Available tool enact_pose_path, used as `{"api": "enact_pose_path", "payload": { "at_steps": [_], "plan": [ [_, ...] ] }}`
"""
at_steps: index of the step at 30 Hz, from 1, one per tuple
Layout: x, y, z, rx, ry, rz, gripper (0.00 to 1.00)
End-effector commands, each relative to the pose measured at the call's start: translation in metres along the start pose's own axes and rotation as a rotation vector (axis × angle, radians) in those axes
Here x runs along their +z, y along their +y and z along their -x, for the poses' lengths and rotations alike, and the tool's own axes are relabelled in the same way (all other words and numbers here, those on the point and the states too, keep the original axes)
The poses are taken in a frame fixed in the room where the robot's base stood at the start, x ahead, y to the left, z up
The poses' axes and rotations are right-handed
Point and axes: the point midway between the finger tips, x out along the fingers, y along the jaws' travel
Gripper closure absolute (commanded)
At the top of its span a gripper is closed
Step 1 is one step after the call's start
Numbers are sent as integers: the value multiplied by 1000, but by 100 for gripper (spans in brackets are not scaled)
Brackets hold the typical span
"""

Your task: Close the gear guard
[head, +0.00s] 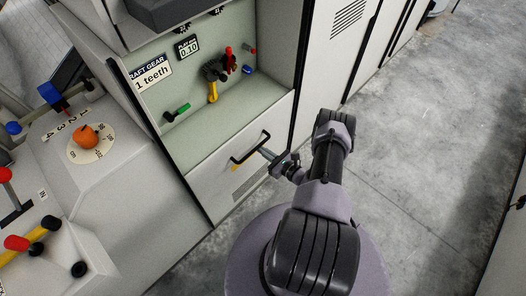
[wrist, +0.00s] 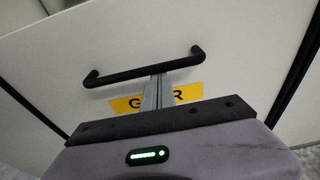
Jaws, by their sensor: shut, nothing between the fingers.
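The gear guard (head: 218,190) is a pale panel low on the cabinet front, with the gear recess (head: 178,150) uncovered above it. Its black bar handle (head: 247,155) also shows in the wrist view (wrist: 125,73). A yellow label (wrist: 187,93), partly hidden by my fingers, sits below the handle. My gripper (head: 266,152) is shut and empty. In the wrist view its fingertips (wrist: 158,77) reach to the middle of the handle bar. I cannot tell whether they touch it, and the bar is not between the fingers.
Inside the recess are a dark gear (head: 214,70), a yellow lever (head: 212,93), and red (head: 229,62) and green (head: 183,109) handles. A console with an orange knob (head: 87,136) stands at the left. Concrete floor (head: 420,140) is clear at the right.

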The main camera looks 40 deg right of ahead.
Motion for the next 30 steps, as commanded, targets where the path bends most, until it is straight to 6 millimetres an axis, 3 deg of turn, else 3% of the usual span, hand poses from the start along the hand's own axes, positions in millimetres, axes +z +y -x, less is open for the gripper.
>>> {"api": "enact_pose_path", "payload": {
  "at_steps": [1, 5, 30],
  "plan": [
    [18, -1, 2, 0, -2, 1, 100],
    [57, -1, 8, -1, -3, 0, 100],
    [353, -2, 52, -1, -4, 2, 100]
  ]
}}
